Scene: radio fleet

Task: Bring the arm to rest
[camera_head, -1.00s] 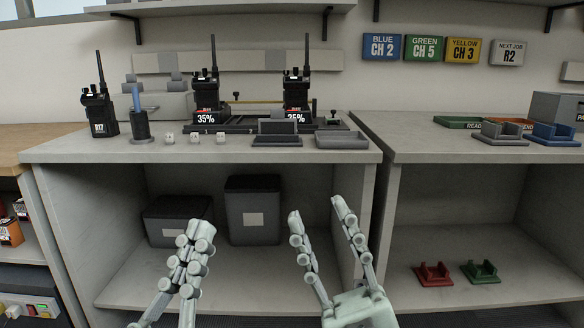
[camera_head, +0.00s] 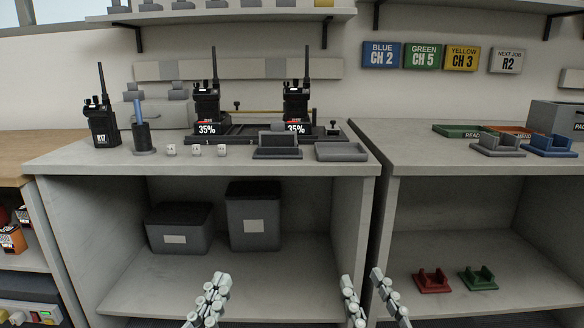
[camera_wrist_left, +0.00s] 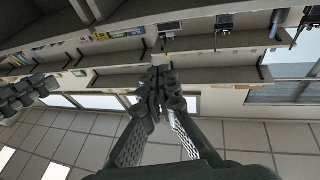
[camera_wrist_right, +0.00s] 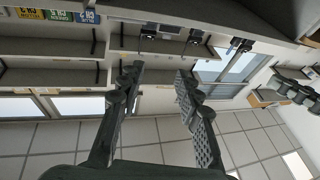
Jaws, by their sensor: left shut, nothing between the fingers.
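My left gripper (camera_head: 218,285) is at the lower middle of the head view, in front of the bench's lower shelf. Its fingers are together with nothing between them, which also shows in the left wrist view (camera_wrist_left: 160,78). My right gripper (camera_head: 362,282) is to the right of it, low in front of the gap between the two benches. Its fingers are apart and empty, as the right wrist view (camera_wrist_right: 160,75) also shows. Both grippers are below the bench top and touch nothing that I can see. Most of both arms is hidden below the head view.
The left bench (camera_head: 90,160) holds a radio (camera_head: 102,125), two radios in a charger (camera_head: 250,134), an empty grey cradle (camera_head: 278,152) and a shallow tray (camera_head: 342,152). Two dark bins (camera_head: 253,205) stand underneath. Red (camera_head: 432,281) and green (camera_head: 478,278) cradles sit on the right bench's lower shelf.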

